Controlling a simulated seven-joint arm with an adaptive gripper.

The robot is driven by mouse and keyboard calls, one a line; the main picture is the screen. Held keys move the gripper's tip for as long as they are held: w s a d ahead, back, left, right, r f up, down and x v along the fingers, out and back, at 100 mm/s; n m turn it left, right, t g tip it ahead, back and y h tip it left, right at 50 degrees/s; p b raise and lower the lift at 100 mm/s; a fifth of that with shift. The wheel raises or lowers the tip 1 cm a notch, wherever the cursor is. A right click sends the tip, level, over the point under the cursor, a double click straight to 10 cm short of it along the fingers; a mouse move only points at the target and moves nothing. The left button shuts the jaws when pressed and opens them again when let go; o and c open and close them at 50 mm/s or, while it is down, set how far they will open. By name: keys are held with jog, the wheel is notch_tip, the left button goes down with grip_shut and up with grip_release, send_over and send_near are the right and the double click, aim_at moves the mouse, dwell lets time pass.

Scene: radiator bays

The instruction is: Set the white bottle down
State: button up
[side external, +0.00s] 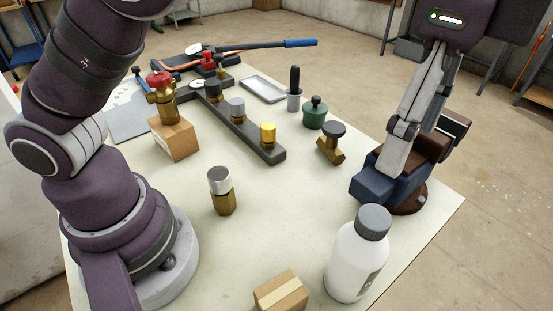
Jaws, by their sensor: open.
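The white bottle (355,262) has a dark grey screw cap and part of a grey label on its right side. It stands upright at the front right of the table (265,215), its base apparently on the surface. My gripper (412,155) is at the upper right, open, with its fingers pointing down. It is apart from the bottle, behind it and to the right in the picture, with nothing seen held. The far finger is partly hidden.
A blue and brown vise-like device (372,188) is right by my fingers. A cardboard box (280,291) is left of the bottle; a brass fitting (223,192) stands mid-table. A dark rail with knobs (258,143) and tools lie farther back. The table's right edge is close.

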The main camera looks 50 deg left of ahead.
jog(key=w+a+r+n+t+h, duration=0.15)
jog(key=a+r+n, duration=0.25)
jog(key=a+n, duration=0.5)
jog(key=s+a+f+n+t, duration=0.2)
jog(key=s+a+f+n, duration=0.1)
jog(key=a, duration=0.3)
jog(key=s+a+f+n+t+y, duration=0.1)
jog(key=s+a+f+n+t, duration=0.1)
jog(key=s+a+f+n, duration=0.2)
jog(key=shift+s+a+f, duration=0.35)
jog(key=shift+a+f, duration=0.45)
jog(key=shift+a, duration=0.4)
